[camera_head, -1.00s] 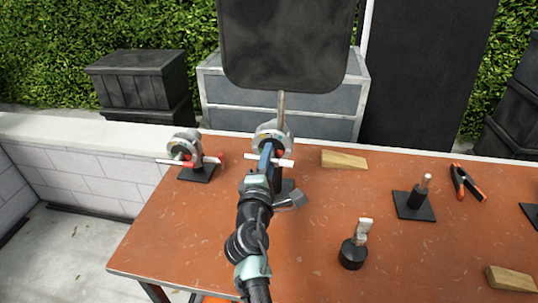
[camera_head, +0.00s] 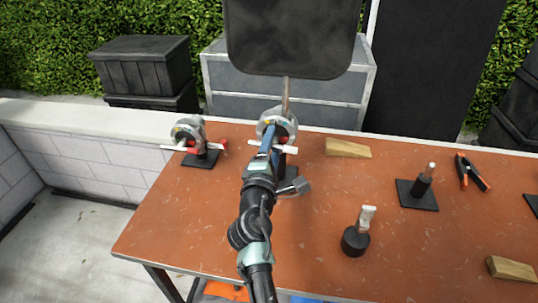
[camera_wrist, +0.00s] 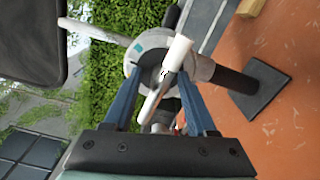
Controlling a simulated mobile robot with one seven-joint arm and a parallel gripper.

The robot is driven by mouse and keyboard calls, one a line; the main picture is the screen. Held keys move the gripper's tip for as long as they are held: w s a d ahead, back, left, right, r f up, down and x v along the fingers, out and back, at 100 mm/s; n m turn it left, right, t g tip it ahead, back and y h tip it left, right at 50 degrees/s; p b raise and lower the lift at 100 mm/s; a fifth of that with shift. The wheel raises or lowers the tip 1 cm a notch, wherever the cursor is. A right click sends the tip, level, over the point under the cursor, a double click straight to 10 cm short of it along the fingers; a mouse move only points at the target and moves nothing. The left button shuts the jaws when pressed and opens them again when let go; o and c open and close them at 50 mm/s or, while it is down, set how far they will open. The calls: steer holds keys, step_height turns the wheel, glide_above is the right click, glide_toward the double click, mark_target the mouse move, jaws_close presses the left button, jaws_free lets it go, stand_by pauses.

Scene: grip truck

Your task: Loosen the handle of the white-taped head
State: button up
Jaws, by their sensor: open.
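The middle grip head (camera_head: 276,122) is a grey round clamp on a stand near the table's back edge. Its T-handle (camera_head: 286,149) has a white end. In the wrist view, the head (camera_wrist: 150,42) fills the middle, and the silver bar with the white-taped end (camera_wrist: 178,54) lies slantwise across the gap between my fingers. My gripper (camera_head: 268,145), with blue fingers, is open in front of this head. It also shows in the wrist view (camera_wrist: 160,76), a finger on each side of the bar. I cannot tell whether either finger touches the handle.
A second head (camera_head: 189,131) with red on its handle stands to the left. A large black flag (camera_head: 290,38) rises behind the middle head on a rod. A black-based clamp (camera_head: 355,240), wood wedges (camera_head: 348,148) and orange-handled pliers (camera_head: 472,172) are to the right.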

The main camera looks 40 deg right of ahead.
steer(key=v, duration=1.2)
steer(key=shift+s+a+b, duration=0.25)
steer(key=shift+a+b, duration=0.05)
steer(key=shift+b, duration=0.15)
